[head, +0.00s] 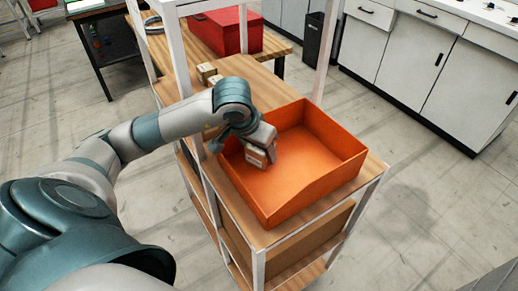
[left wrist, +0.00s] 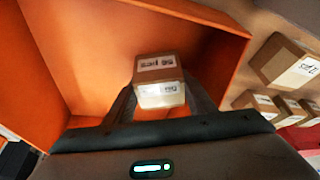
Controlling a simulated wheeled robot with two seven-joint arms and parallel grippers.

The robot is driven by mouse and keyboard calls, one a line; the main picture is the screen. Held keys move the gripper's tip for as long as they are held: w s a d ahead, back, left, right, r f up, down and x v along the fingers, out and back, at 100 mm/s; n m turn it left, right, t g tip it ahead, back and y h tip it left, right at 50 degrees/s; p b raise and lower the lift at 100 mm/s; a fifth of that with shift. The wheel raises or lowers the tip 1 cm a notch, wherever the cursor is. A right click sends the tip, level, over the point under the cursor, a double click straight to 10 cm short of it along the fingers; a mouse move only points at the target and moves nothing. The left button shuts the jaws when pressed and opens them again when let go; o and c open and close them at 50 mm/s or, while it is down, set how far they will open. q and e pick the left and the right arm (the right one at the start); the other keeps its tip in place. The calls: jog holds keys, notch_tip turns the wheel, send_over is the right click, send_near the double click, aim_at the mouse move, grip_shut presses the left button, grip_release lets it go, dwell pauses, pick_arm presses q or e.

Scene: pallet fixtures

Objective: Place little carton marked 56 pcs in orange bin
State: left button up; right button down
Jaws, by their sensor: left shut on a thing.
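The orange bin (head: 318,182) stands on the wooden shelf top in the head view, and its wall (left wrist: 190,18) fills much of the left wrist view. My left gripper (head: 262,148) is over the left part of the bin. It is shut on a little carton (head: 256,157), held between its fingers. In the left wrist view the carton (left wrist: 158,68) shows a label that reads "56 pcs", upside down. The carton is inside the bin's outline; I cannot tell whether it touches the floor. My right gripper is not in view.
Other small cartons (head: 207,72) stand on the shelf behind the bin; they show at the right of the left wrist view (left wrist: 283,60). White shelf posts (head: 330,50) rise near the bin. A red box (head: 224,30) sits on a table behind.

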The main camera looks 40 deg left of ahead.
pick_arm(q)
jog(key=shift+f, duration=0.15)
jog(key=o, duration=0.9)
jog(key=shift+c, duration=0.2)
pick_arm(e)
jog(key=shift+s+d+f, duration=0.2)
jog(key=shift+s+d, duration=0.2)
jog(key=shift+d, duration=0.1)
pick_arm(q)
jog(key=shift+r, duration=0.25)
jog(key=shift+s+r+b, duration=0.3)
jog(key=shift+r+b, duration=0.15)
jog(key=shift+r, duration=0.2)
jog(key=b+v, duration=0.3)
jog(key=v, duration=0.7)
jog(key=shift+r, duration=0.15)
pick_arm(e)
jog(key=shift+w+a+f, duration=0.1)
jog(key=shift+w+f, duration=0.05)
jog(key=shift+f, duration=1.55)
